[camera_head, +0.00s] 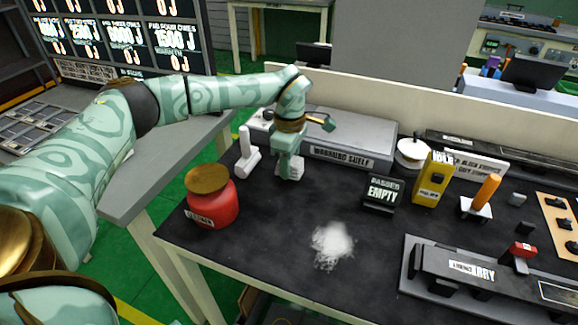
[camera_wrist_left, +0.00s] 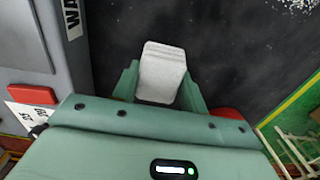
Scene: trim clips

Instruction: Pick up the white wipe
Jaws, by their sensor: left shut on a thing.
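My left gripper (camera_head: 289,172) points down over the left part of the dark bench top, in front of the grey warming shelf. It is shut on the white wipe (camera_wrist_left: 162,72), a pale block that sits between the two green fingers in the left wrist view. In the head view, part of the wipe (camera_head: 297,168) shows beside the fingers. I cannot tell whether the wipe touches the bench. My right gripper is not in view.
A red jar with a gold lid (camera_head: 212,202) stands front left of the gripper, and a white upright dispenser (camera_head: 246,155) just left. The warming shelf (camera_head: 345,145) is behind. White powder (camera_head: 332,243) lies on the bench front. A small "EMPTY" sign (camera_head: 382,194) stands right.

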